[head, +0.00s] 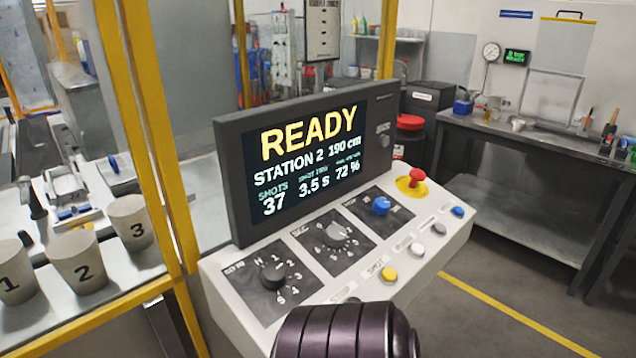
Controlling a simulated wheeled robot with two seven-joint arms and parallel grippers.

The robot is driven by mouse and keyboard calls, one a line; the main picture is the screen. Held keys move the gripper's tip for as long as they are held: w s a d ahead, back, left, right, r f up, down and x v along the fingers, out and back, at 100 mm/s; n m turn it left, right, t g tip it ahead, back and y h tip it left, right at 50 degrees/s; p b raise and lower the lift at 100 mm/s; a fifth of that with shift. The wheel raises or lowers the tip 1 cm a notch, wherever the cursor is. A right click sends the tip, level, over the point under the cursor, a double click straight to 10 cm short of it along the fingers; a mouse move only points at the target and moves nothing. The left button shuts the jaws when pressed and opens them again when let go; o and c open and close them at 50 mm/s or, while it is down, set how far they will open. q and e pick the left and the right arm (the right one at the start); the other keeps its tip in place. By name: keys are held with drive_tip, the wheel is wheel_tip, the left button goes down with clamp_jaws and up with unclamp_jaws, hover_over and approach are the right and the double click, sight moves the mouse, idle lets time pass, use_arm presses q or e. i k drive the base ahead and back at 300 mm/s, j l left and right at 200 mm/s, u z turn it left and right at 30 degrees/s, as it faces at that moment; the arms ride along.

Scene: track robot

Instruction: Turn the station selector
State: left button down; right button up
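The station selector (272,276) is a black rotary knob on a dark square plate at the left end of the slanted control panel (222,284). White numbers ring it; they are small and its pointer's exact setting is hard to read. The screen (311,160) above the panel reads READY, STATION 2, 190 cm, 37 shots, 3.5 s and 72 %. A dark ribbed rounded part (345,332), likely a link of mine, covers the panel's lower front edge just below and right of the selector. Neither gripper's fingers show.
A grey knob (337,233), a blue knob (381,205) and a red mushroom button (416,176) sit right of the selector. Yellow (389,274), white and blue buttons line the front. Yellow posts and numbered cups (78,262) stand left. Floor at right is clear.

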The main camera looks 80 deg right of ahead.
sight(273, 273)
drive_tip(key=z, duration=2.85)
